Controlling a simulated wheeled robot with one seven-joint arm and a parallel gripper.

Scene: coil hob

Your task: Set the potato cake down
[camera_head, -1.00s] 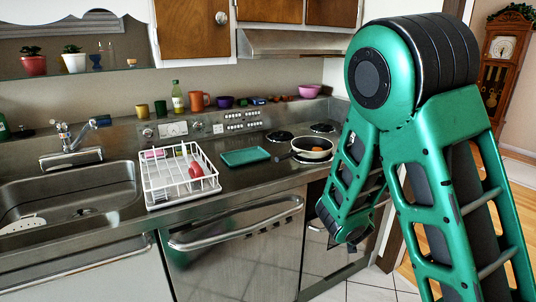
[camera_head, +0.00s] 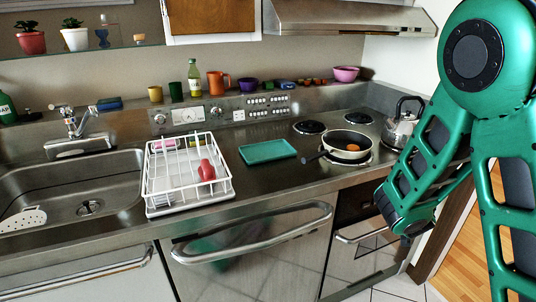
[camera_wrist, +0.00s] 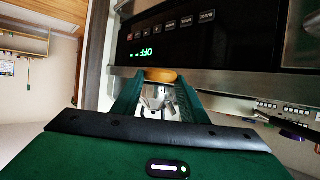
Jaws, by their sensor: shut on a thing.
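My gripper (camera_wrist: 158,88) shows in the wrist view with its green fingers shut on a golden-brown piece, which looks like the potato cake (camera_wrist: 160,75). The cake is held between the fingertips, clear of any surface that I can make out. In the head view my gripper and the cake are hidden; only my green arm shows at the right.
A teal tray (camera_head: 267,151) lies on the counter left of the pan. A white dish rack (camera_head: 160,200) stands beside the sink. A steel kettle (camera_head: 398,128) stands right of the pan. In the wrist view a black oven panel (camera_wrist: 200,35) is close beyond my fingers.

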